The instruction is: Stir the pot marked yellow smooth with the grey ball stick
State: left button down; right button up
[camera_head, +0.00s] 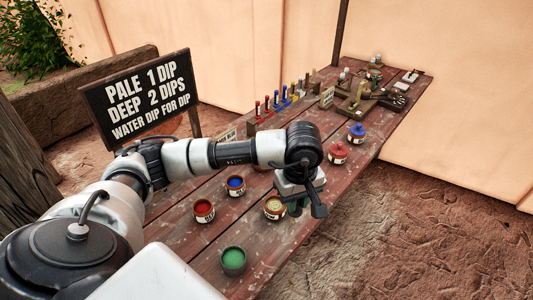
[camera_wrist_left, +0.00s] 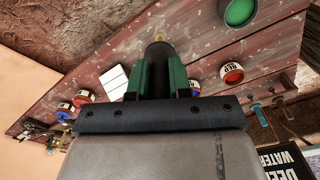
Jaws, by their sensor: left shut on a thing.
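My left gripper (camera_head: 296,208) is over the table, just right of the pot with yellow paint (camera_head: 274,208) in the head view. Its green fingers show in the left wrist view (camera_wrist_left: 161,78), shut on a dark grey rounded piece (camera_wrist_left: 158,60), which looks like the grey ball stick. A small yellowish spot shows at its far end; I cannot tell if it is the stick's tip or the paint. The gripper hides the stick in the head view, so I cannot tell whether its ball is in the pot. My right gripper is not in view.
Open pots of red (camera_head: 204,210), blue (camera_head: 235,186) and green (camera_head: 233,260) paint stand nearby. Lidded red (camera_head: 339,153) and blue (camera_head: 356,134) pots stand farther back. A rack of coloured sticks (camera_head: 283,103) lines the back edge. A black sign (camera_head: 140,95) stands behind the table.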

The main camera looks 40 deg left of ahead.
pick_arm(q)
jog(key=w+a+f+n+p, duration=0.15)
jog(key=w+a+n, duration=0.3)
jog(key=n, duration=0.85)
jog(key=w+a+f+n+p, duration=0.1)
jog(key=w+a+n+p, duration=0.4)
jog(key=n, duration=0.9)
jog(key=f+b, duration=0.1)
jog(key=b, duration=0.1)
jog(key=a+f+b, duration=0.1)
jog(key=f+b, duration=0.1)
jog(key=s+f+b, duration=0.1)
jog(key=f+b, duration=0.1)
jog(key=shift+s+a+f, duration=0.1)
jog(key=shift+a+f, duration=0.15)
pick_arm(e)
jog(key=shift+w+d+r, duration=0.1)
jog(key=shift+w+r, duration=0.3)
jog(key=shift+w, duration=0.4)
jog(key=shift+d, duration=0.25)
pick_arm(q)
jog(key=shift+b, duration=0.3)
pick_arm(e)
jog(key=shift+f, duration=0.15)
